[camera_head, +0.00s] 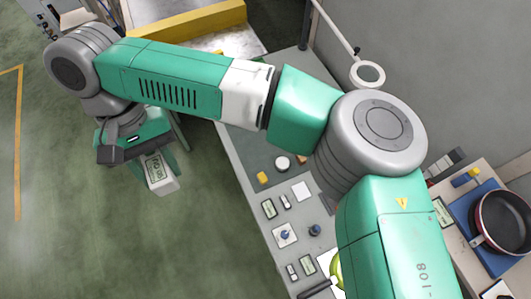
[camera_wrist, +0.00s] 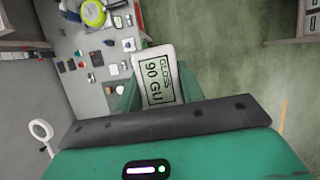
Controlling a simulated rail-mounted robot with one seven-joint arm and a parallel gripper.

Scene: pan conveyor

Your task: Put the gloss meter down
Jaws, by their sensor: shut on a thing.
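The gloss meter (camera_head: 160,176) is a pale box with a display. In the wrist view its face (camera_wrist: 156,72) reads "GLOSS 90 GU". My gripper (camera_head: 155,163) is shut on it, with the green fingers on either side. In the head view, my gripper and the meter hang over the green floor, left of the grey bench (camera_head: 237,146). The meter touches nothing but my fingers that I can see. In the wrist view my gripper (camera_wrist: 158,88) partly hides the meter's near end.
A ring magnifier lamp (camera_head: 368,74) stands at the back. A dark pan (camera_head: 503,221) sits on a blue mat at right. Open floor lies left.

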